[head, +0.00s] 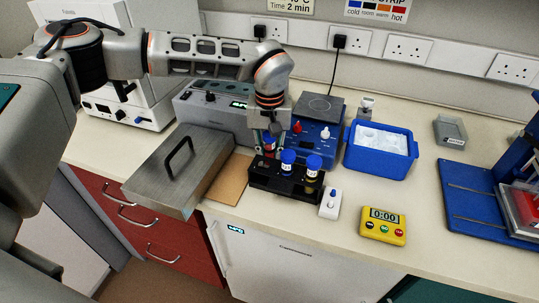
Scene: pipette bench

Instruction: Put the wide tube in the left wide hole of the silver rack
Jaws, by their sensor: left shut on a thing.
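My left gripper (269,138) points down just behind the dark rack. It is shut on a small tube (269,146), mostly hidden by the fingers, with some red and blue showing. I cannot tell whether its lower end is in the rack or behind it. The rack (268,184) looks black, and I see no clearly silver rack. Two blue-capped tubes stand upright in it, one near its middle (288,164) and one toward its right end (313,170). My right gripper is not in view.
A grey metal lid with a black handle (150,180) lies left of the rack. A blue device (318,136) stands behind, and a blue ice tub (378,168) to the right. A white switch box (330,205) and yellow timer (383,226) sit in front.

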